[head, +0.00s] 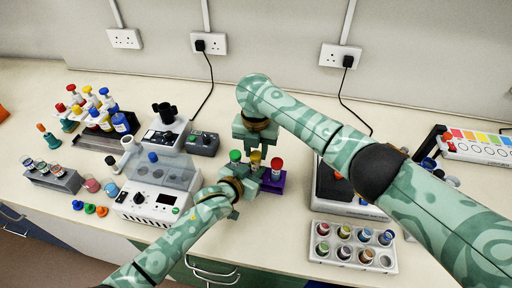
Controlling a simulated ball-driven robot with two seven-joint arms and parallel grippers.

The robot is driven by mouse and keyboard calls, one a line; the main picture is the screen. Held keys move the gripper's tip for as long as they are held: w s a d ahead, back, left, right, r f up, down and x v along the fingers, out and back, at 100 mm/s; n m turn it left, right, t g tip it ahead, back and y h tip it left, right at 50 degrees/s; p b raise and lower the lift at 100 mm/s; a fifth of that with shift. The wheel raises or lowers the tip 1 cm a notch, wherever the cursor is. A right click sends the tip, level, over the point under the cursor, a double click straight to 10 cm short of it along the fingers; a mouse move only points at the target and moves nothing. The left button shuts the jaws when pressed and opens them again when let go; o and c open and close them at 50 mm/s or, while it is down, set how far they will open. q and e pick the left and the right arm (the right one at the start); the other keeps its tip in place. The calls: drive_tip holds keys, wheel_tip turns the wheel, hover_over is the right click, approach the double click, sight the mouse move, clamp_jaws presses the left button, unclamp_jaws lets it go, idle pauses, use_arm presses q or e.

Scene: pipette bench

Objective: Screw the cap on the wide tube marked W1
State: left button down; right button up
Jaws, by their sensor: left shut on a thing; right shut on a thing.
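A purple rack (272,184) stands mid-bench with several capped tubes at it. A green cap (235,156) is on the left, a yellow cap (256,156) in the middle and a red cap (276,163) on the right. My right gripper (255,151) points down from above and is shut on the yellow cap. My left gripper (252,174) reaches in from the front left and is shut on the tube below that cap, mostly hidden by the fingers. The W1 mark is not readable, and I cannot tell whether the cap is seated on the tube.
A centrifuge (153,200) with a clear lid stands left of the rack. Loose caps (89,208) lie at the front left. A white tray of vials (318,254) sits front right. A dark-topped device (340,190) stands partly behind my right arm.

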drive_tip(key=shift+f, duration=0.6)
idle(0.3)
